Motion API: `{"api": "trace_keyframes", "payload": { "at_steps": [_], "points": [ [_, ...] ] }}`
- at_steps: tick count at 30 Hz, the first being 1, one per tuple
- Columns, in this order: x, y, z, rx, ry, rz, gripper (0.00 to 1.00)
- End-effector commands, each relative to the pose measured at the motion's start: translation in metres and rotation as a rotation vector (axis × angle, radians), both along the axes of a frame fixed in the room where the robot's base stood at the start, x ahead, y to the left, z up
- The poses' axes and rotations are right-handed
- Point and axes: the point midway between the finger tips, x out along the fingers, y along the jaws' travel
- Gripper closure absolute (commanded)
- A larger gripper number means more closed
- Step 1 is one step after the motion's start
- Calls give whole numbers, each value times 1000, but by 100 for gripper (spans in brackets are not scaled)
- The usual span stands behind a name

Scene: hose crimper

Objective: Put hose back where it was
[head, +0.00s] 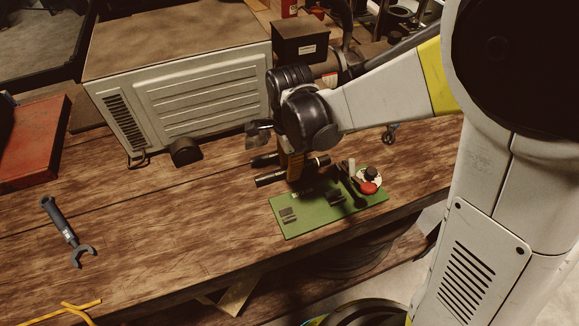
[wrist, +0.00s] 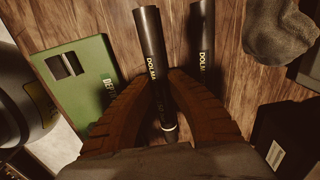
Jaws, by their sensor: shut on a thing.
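A black hose (wrist: 150,45) with yellow lettering runs between the two brown fingers of my gripper (wrist: 157,82) in the wrist view. It has a light ring near its lower end. My gripper is shut on this hose. In the head view the held hose (head: 268,181) sticks out to the left of my gripper (head: 293,172), over or on the wooden bench just behind the green mat; I cannot tell its height. A second black hose (wrist: 205,38) lies beside it, apart from the fingers. It also shows in the head view (head: 264,160), partly hidden.
A grey cloth-like thing (wrist: 278,35) lies near the second hose. A large grey machine (head: 190,100) stands behind. A wrench (head: 66,228) lies left; the bench between is clear.

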Motion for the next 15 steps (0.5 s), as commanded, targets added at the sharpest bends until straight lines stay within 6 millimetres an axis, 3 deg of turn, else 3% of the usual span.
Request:
{"api": "trace_keyframes", "payload": {
  "at_steps": [1, 3, 11, 15],
  "points": [
    [0, 0, -2, 0, 0, 0, 78],
    [0, 0, -1, 0, 0, 0, 63],
    [0, 0, -1, 0, 0, 0, 63],
    [0, 0, 8, 0, 0, 0, 63]
  ]
}}
